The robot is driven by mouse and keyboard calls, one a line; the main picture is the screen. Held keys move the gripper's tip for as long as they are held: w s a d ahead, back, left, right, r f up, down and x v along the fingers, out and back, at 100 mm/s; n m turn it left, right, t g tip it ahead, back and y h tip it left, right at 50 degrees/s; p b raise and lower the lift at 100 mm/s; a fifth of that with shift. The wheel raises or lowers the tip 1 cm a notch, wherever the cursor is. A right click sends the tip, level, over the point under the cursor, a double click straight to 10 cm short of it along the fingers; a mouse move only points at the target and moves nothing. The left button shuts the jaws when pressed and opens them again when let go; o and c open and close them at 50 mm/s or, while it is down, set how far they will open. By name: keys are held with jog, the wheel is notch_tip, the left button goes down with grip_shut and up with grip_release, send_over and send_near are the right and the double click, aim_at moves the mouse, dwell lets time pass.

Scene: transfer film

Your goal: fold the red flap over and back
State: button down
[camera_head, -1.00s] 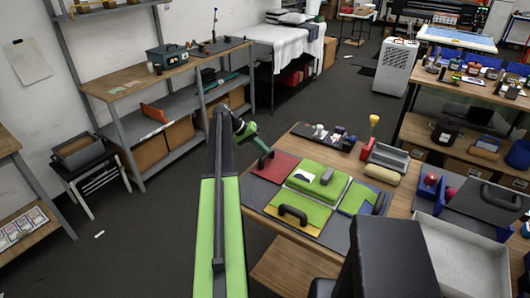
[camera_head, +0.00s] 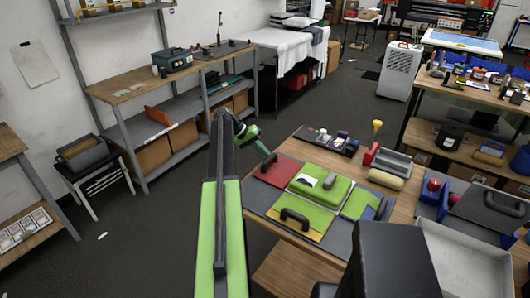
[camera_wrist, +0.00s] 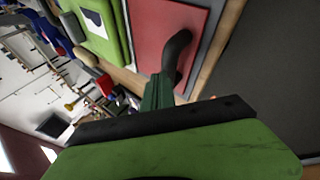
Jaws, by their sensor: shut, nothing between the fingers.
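The red flap (camera_head: 281,171) lies flat at the left of a grey mat, left of a green pad. A dark arched handle (camera_head: 268,163) stands on it near its outer edge. In the wrist view the red flap (camera_wrist: 160,30) and its handle (camera_wrist: 176,58) are close by. My gripper (camera_head: 267,151) is shut and empty at the handle's far end. In the wrist view my gripper's green fingers (camera_wrist: 157,94) are beside the handle's end; I cannot tell whether they touch it. The flap's near part is clear of the arm.
The green pad (camera_head: 334,190) carries a white patch and a dark handle. A yellow flap (camera_head: 299,229) and a blue flap (camera_head: 355,205) lie around it. A dark tray (camera_head: 326,140) of small items sits behind. A grey metal tray (camera_head: 470,260) stands right.

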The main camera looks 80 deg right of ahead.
jog(key=d+p+v, duration=0.2)
jog(key=p+v, duration=0.4)
jog(key=v, duration=0.5)
jog(key=w+a+f+n+t+h+b, duration=0.1)
jog(key=w+a+n, duration=0.1)
jog(key=w+a, duration=0.7)
jog(key=w+a+f+n+t+h, duration=0.15)
jog(key=w+a, duration=0.45)
jog(key=w, duration=0.7)
jog(key=w+a+n+h+b, duration=0.1)
jog(key=w+a+n, duration=0.1)
jog(key=w+a, duration=0.65)
jog(key=w+a+f+n+t, duration=0.15)
jog(key=w+a, duration=0.25)
jog(key=a, duration=0.5)
jog(key=w+a+f+n+b, duration=0.15)
jog(key=w+a, duration=0.25)
jog(key=a, duration=0.4)
jog(key=w+a+f+n+t+p, duration=0.15)
jog(key=w+a, duration=0.25)
jog(key=a, duration=0.5)
jog(key=s+a+f+n+t+y+b, duration=0.1)
jog(key=s+a+n+y, duration=0.1)
jog(key=a, duration=1.3)
jog(key=s+a+f+n+t+y+b, duration=0.1)
jog(key=s+a+n, duration=0.4)
jog(key=a, duration=1.1)
jog(key=shift+f+n+t+y, duration=0.35)
jog(key=shift+f+n+y, duration=0.35)
jog(key=shift+y, duration=0.55)
